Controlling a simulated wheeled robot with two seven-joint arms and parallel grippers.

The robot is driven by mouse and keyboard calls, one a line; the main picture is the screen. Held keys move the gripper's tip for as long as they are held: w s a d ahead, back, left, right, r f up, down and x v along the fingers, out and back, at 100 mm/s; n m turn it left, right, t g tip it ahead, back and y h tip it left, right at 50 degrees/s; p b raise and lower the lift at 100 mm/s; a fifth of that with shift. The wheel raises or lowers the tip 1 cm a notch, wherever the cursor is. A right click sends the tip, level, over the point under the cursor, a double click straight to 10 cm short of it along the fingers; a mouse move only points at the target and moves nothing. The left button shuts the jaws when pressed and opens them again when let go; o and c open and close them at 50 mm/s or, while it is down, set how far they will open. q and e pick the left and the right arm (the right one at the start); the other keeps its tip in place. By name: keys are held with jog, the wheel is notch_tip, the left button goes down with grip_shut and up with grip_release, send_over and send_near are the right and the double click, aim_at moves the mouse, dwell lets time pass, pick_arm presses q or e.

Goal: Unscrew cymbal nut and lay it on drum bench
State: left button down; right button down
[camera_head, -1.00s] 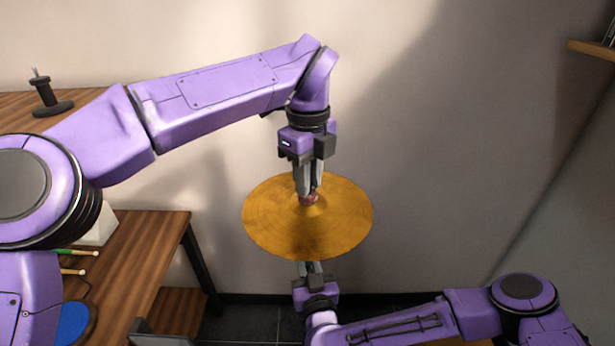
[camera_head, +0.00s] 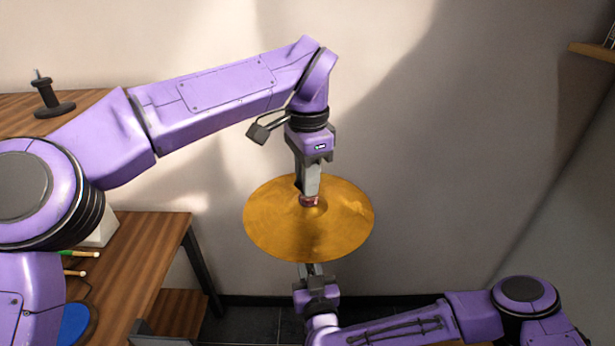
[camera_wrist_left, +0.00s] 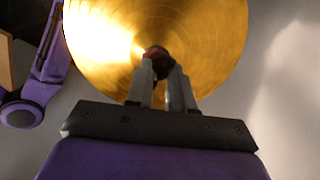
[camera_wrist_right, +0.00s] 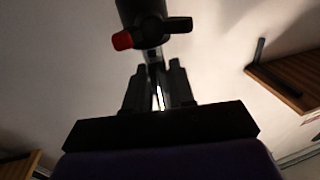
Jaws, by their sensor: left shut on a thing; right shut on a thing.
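A golden cymbal (camera_head: 270,225) hangs level in front of the wall, and it also fills the top of the left wrist view (camera_wrist_left: 100,50). A small dark red nut (camera_head: 310,202) sits at its centre. My left gripper (camera_head: 309,198) points down from above and is shut on the nut. My right gripper (camera_head: 311,268) is below the cymbal, pointing up. In the right wrist view its fingers (camera_wrist_right: 158,65) are shut on a thin stem (camera_wrist_right: 153,55), under a dark fitting (camera_wrist_right: 145,25) with a red tip. The cymbal hides the upper part of the stem.
A wooden bench (camera_head: 135,255) stands at the left, with drumsticks (camera_head: 80,255) and a blue round pad (camera_head: 75,325) near it. A black stand base (camera_head: 54,109) sits on a higher wooden top behind. A shelf (camera_head: 595,50) is at the upper right. Bare wall lies behind the cymbal.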

pick_arm(q)
jog(key=shift+r, duration=1.1)
jog(key=shift+r, duration=0.1)
pick_arm(e)
jog(key=shift+r, duration=0.1)
pick_arm(q)
jog(key=shift+r, duration=1.9)
pick_arm(e)
jog(key=c, duration=1)
grip_release()
pick_arm(q)
jog(key=shift+s, duration=0.1)
pick_arm(e)
jog(key=shift+o, duration=0.6)
jog(key=shift+s, duration=0.15)
